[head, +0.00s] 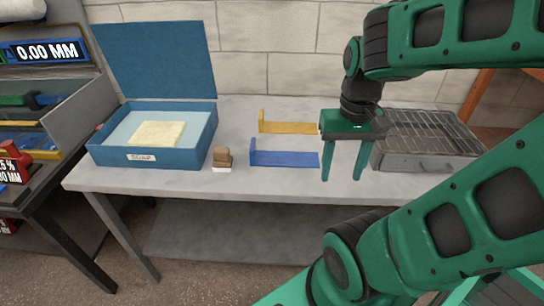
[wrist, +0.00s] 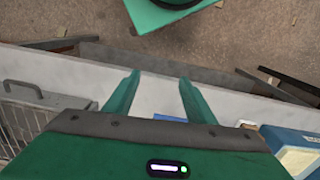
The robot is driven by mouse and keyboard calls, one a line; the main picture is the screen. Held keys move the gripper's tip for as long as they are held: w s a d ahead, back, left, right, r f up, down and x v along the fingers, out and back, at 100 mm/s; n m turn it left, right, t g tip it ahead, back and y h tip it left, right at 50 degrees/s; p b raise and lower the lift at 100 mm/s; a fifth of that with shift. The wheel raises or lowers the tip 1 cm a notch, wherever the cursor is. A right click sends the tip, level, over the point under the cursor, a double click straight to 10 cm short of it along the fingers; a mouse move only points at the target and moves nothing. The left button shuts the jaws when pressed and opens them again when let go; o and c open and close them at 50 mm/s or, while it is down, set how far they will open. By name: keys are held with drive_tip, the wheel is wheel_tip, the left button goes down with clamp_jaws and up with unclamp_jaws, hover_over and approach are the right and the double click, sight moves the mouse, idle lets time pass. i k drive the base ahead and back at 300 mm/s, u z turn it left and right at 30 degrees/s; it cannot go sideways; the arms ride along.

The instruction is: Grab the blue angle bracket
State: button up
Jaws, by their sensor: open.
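The blue angle bracket (head: 285,159) lies on the grey bench, its long arm flat and its short arm upright at the left end. My green gripper (head: 342,176) points down, just right of the bracket's right end in the head view, with its fingers apart and nothing between them. In the wrist view my gripper (wrist: 160,80) also shows open over the bench's front edge. A small blue strip (wrist: 169,118), apparently the bracket, shows there by the gripper body, which hides the rest.
A yellow bracket (head: 292,127) lies behind the blue one. A small brown block on a white base (head: 222,160) stands to the left, beside an open blue box (head: 150,160). A grey wire-topped tray (head: 425,159) is close on the right. The bench front (head: 270,186) is clear.

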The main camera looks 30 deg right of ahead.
sight(257, 158)
drive_tip(key=z, duration=1.2)
drive_tip(key=k, duration=1.15)
drive_tip(key=u, duration=0.6)
drive_tip(key=i, duration=1)
